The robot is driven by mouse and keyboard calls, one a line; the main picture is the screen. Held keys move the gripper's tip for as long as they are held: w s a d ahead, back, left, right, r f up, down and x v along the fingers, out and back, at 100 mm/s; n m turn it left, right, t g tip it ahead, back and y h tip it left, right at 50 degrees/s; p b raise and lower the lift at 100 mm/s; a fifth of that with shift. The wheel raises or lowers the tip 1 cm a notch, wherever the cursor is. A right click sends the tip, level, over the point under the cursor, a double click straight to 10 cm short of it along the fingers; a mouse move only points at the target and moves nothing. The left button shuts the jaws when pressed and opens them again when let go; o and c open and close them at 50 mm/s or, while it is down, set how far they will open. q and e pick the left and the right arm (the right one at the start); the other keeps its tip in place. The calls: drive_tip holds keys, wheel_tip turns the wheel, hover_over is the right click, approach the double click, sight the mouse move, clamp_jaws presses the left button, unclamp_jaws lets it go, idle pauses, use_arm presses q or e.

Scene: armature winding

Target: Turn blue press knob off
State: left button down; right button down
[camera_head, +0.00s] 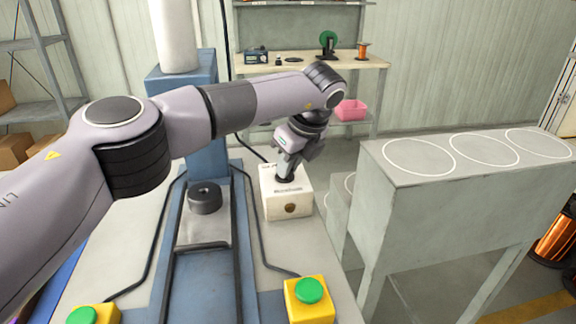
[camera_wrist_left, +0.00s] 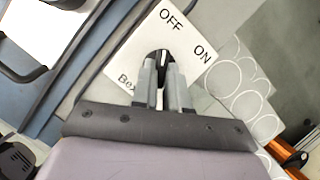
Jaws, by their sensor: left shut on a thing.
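The white control box (camera_head: 300,207) stands on the blue press's table, with a round brown spot on its front. In the left wrist view its top (camera_wrist_left: 198,68) carries the words OFF and ON. A black knob with a white pointer mark (camera_wrist_left: 163,62) sits on the box top. The pointer runs roughly upward in that picture, towards the OFF side. My left gripper (camera_head: 285,177) reaches down onto the box, and in the wrist view its two fingers (camera_wrist_left: 163,78) are closed around the knob. The fingers hide the knob's sides. My right gripper is not in view.
The blue press column (camera_head: 207,157) and a black round piece (camera_head: 205,198) stand left of the box. Green buttons on yellow boxes (camera_head: 310,291) (camera_head: 92,315) sit in front. A grey stand with white circles (camera_head: 452,205) is at right, and a workbench (camera_head: 310,66) behind.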

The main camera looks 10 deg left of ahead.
use_arm(q)
drive_tip(key=shift+n, duration=0.3)
drive_tip(key=c, duration=1.1)
unclamp_jaws()
drive_tip(key=shift+c, duration=0.2)
drive_tip(key=v, duration=0.7)
drive_tip(key=shift+d, duration=0.1)
